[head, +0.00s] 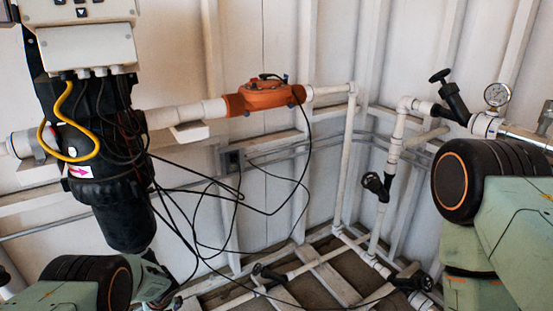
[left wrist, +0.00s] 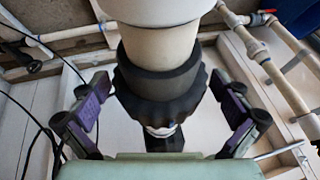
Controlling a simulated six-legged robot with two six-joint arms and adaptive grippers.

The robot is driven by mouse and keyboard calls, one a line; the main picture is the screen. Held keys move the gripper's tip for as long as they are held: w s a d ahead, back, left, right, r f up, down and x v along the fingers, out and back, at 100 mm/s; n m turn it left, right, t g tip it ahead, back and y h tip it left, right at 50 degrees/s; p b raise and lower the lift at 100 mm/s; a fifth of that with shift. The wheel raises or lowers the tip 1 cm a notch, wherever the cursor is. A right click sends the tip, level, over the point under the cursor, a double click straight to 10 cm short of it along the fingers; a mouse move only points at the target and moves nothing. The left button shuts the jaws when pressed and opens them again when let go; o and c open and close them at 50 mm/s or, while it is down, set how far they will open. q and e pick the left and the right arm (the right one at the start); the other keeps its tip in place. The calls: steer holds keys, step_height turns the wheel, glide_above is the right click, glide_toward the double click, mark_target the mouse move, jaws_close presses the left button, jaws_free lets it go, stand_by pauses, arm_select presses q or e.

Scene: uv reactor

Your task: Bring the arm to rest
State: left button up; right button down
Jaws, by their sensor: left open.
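A cream pipe (left wrist: 160,45) with a black ribbed collar (left wrist: 160,88) shows between and beyond the fingers, with visible gaps on both sides. I cannot tell how far beyond the fingertips it is. My right arm shows at the right edge of the head view, and its gripper is out of view.
A black reactor housing (head: 125,229) with a grey control box (head: 88,47) hangs above my left arm. Loose black cables (head: 213,190) droop beside it. An orange flow meter (head: 265,97), white pipes (head: 346,160), black valves (head: 377,184) and a gauge (head: 497,95) line the wall.

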arm_select(q)
steer(key=shift+w+a+f, duration=0.1)
steer(key=shift+a+f, duration=0.05)
steer(key=shift+f, duration=0.1)
steer(key=shift+r, duration=0.1)
stand_by(0.3)
steer(key=shift+v, duration=5.8)
steer(key=shift+x, duration=6.2)
steer(key=shift+t+h, duration=0.3)
steer(key=shift+h, duration=0.1)
steer(key=shift+h+b, duration=0.4)
steer(key=shift+b, duration=0.4)
steer(key=t+h+b, duration=0.1)
steer(key=b, duration=0.2)
steer(key=shift+n, duration=0.4)
steer(key=shift+b, duration=0.45)
